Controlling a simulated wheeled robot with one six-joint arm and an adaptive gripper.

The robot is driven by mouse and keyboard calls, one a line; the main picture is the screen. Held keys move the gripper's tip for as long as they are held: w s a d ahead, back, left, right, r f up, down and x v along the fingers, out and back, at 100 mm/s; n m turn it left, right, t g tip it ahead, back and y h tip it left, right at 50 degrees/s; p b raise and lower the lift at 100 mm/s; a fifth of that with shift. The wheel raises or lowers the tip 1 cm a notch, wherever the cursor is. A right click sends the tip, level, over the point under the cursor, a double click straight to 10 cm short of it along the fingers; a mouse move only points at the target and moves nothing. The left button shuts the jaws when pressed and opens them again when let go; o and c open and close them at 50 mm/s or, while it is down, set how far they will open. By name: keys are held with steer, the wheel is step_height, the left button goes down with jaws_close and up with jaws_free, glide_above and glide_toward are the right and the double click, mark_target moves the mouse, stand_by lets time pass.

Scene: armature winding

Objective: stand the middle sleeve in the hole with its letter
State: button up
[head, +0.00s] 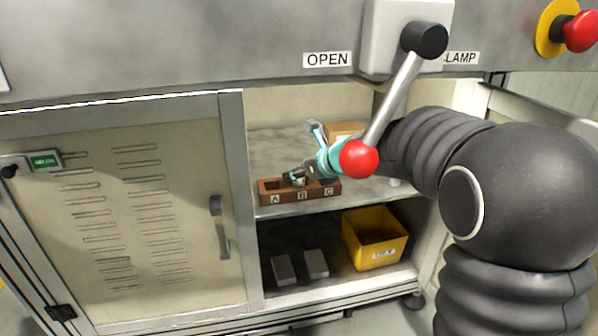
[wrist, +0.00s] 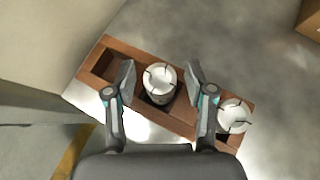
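A brown wooden block (head: 266,197) with holes lettered A, B and C stands on the cabinet's upper shelf. It also shows in the wrist view (wrist: 190,127). Its left hole (wrist: 103,66) is empty. A white sleeve (wrist: 160,80) with dark marks on its rim stands at the middle hole; how deep it sits is unclear. Another white sleeve (wrist: 233,115) is at the right-hand hole. My gripper (wrist: 160,76) is open, its fingers on either side of the middle sleeve with gaps visible. In the head view my gripper (head: 298,177) hides part of the block; no sleeve letters are readable.
A cardboard box (head: 345,129) stands behind on the shelf. A small pale object (head: 394,182) is near the shelf's right front. A yellow bin (head: 375,238) and two grey blocks (head: 300,267) are below. The red-knobbed lever (head: 359,158) hangs in front of my arm.

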steer(key=shift+r, duration=0.25)
steer(key=s+d+r+m+t+h+p, duration=0.25)
steer(key=s+d+r+m+t, duration=0.35)
steer(key=d+r+m, duration=0.7)
steer(key=s+d+r+m+h, duration=0.2)
steer(key=s+d+m+h, duration=0.5)
steer(key=m, duration=0.4)
steer(key=s+d+f+m+g+h, duration=0.1)
steer(key=s+d+f+m+g, duration=0.15)
steer(key=s+m, duration=0.3)
steer(key=s+d+f+m+g+h, duration=0.1)
steer(key=s+d+f+m, duration=0.15)
steer(key=s+m, duration=0.3)
steer(key=s+a+f+m+g+y, duration=0.1)
steer(key=s+a+f+m+g, duration=0.1)
steer(key=s+f+m, duration=0.3)
steer(key=s+a+f+m+g+y, duration=0.2)
steer(key=s+a+f+m+g, duration=0.1)
steer(key=s, duration=0.5)
steer(key=shift+s+a+f+m, duration=0.3)
steer(key=shift+s+f+m, duration=0.1)
steer(key=shift+f+m, duration=0.55)
